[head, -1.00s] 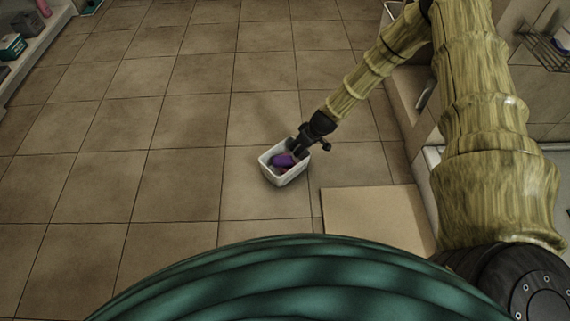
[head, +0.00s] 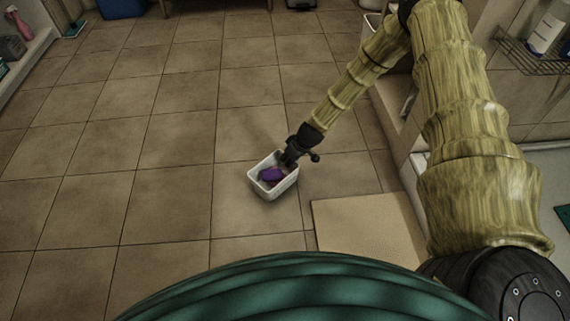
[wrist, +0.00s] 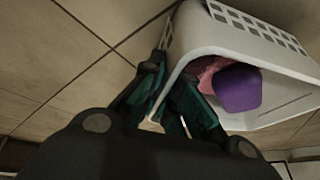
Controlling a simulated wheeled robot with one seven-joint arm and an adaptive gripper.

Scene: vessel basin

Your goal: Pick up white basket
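The white basket (head: 285,186) is on or just above the tiled floor in the middle of the head view; I cannot tell whether its base touches. It holds a purple item (head: 271,174) and a pink item (wrist: 203,71). In the wrist view the basket (wrist: 240,38) is at the upper right, tilted in the picture, with slotted walls. My gripper (head: 287,160) is at the basket's far right rim. In the wrist view the dark green fingers of my gripper (wrist: 169,84) lie on either side of one basket wall and appear shut on it.
A beige mat (head: 365,225) lies on the floor right of the basket. A counter with a wire rack (head: 535,62) is on the right, and a shelf (head: 30,55) is at the upper left. The floor left of the basket is clear.

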